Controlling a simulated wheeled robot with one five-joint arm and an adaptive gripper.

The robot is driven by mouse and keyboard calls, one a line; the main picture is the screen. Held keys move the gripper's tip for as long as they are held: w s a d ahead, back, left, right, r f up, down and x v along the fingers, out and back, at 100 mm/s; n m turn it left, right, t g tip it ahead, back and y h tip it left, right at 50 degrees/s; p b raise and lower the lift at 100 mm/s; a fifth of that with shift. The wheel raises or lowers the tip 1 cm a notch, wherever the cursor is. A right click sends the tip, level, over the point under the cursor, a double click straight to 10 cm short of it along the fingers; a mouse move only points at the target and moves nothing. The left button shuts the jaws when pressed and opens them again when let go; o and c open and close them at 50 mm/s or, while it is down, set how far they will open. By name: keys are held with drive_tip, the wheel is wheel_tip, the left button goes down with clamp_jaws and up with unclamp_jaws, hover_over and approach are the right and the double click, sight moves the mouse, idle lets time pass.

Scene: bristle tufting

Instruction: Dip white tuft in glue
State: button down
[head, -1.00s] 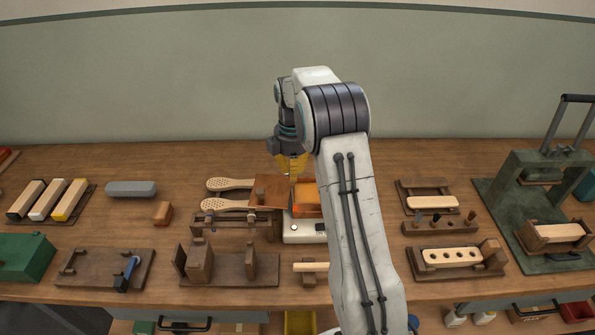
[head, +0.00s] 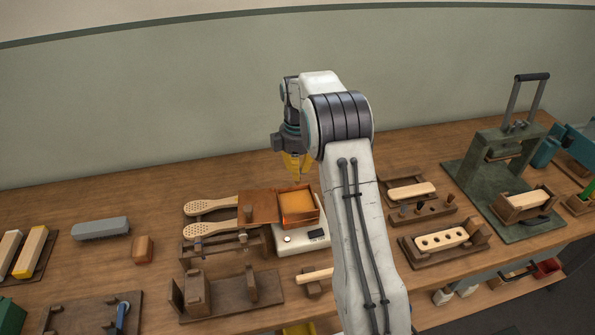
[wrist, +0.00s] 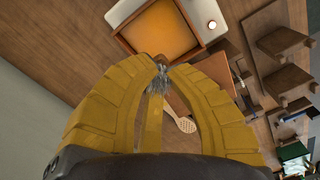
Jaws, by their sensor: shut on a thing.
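My gripper (head: 297,176) has yellow fingers and hangs above the bench, toward the back, behind the glue pan. In the wrist view my gripper (wrist: 160,72) is shut on a small whitish-grey tuft (wrist: 158,82), whose bristles stick out between the fingertips. The tuft cannot be made out in the head view. The glue is an orange-amber layer (head: 297,202) in a square wooden-rimmed pan on a white heater box (head: 300,241). In the wrist view the glue (wrist: 160,28) lies beyond the fingertips, apart from the tuft.
A brown lid (head: 258,206) sits open left of the pan. Two perforated wooden paddles (head: 208,229) lie left of it. Tuft holder (head: 423,212) and drilled block (head: 442,240) stand right. A green press (head: 505,170) stands far right. Bare bench lies behind the pan.

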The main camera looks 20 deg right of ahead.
sight(297, 183)
drive_tip(key=shift+f, duration=0.15)
wheel_tip(297, 183, down, 4)
drive_tip(key=b, duration=0.4)
drive_tip(key=shift+f, duration=0.2)
drive_tip(key=shift+f+b, duration=1.1)
drive_tip(key=shift+f, duration=0.65)
drive_tip(key=shift+r, duration=0.1)
idle(0.4)
drive_tip(key=shift+r+p, duration=3.25)
drive_tip(key=shift+r, duration=0.4)
drive_tip(key=shift+d, duration=0.1)
